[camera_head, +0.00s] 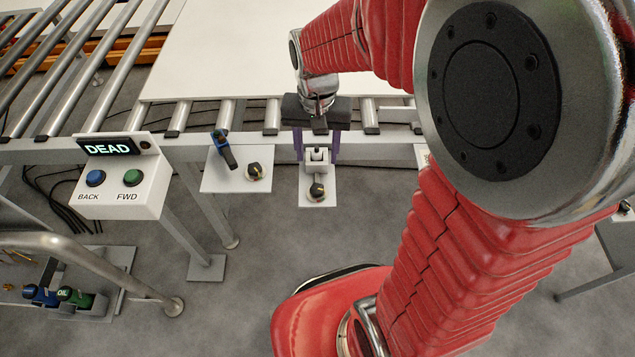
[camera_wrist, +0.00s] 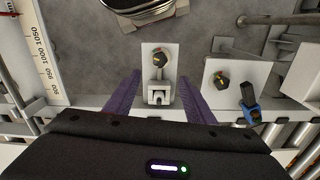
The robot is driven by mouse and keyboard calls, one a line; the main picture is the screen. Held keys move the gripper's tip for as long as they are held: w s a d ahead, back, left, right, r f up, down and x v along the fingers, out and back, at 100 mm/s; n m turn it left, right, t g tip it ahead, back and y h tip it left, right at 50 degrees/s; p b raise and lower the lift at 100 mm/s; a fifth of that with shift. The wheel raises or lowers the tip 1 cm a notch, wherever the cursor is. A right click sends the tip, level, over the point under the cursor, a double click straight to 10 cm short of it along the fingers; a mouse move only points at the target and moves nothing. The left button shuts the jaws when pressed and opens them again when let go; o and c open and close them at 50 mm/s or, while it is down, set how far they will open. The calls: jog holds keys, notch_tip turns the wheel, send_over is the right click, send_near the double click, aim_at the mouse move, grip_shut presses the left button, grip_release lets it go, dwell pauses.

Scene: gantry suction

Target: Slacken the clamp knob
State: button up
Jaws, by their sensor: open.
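A black knob with a yellow mark (camera_head: 317,190) sits on a small light plate (camera_head: 318,202) hung from the conveyor rail. It also shows in the wrist view (camera_wrist: 159,58). A pale block (camera_head: 318,157) stands just behind it, also in the wrist view (camera_wrist: 158,96). My gripper (camera_head: 318,155) points down with its purple fingers apart, one on each side of the block. In the wrist view (camera_wrist: 160,82) its fingertips stop short of the knob, and nothing is held. A second, similar knob (camera_head: 254,171) is on the plate to the left. I cannot tell which is the clamp knob.
A blue-and-black lever (camera_head: 222,150) stands beside the second knob. A control box (camera_head: 120,190) reads DEAD, with blue BACK and green FWD buttons. A large white panel (camera_head: 225,50) lies on the rollers. A numbered scale (camera_wrist: 42,60) is at the wrist view's left.

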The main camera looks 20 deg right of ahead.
aim_at(317, 188)
notch_tip(317, 188, down, 14)
jog(key=shift+r, duration=0.1)
dwell(1.0)
jog(key=shift+c, duration=0.5)
jog(key=c, duration=1)
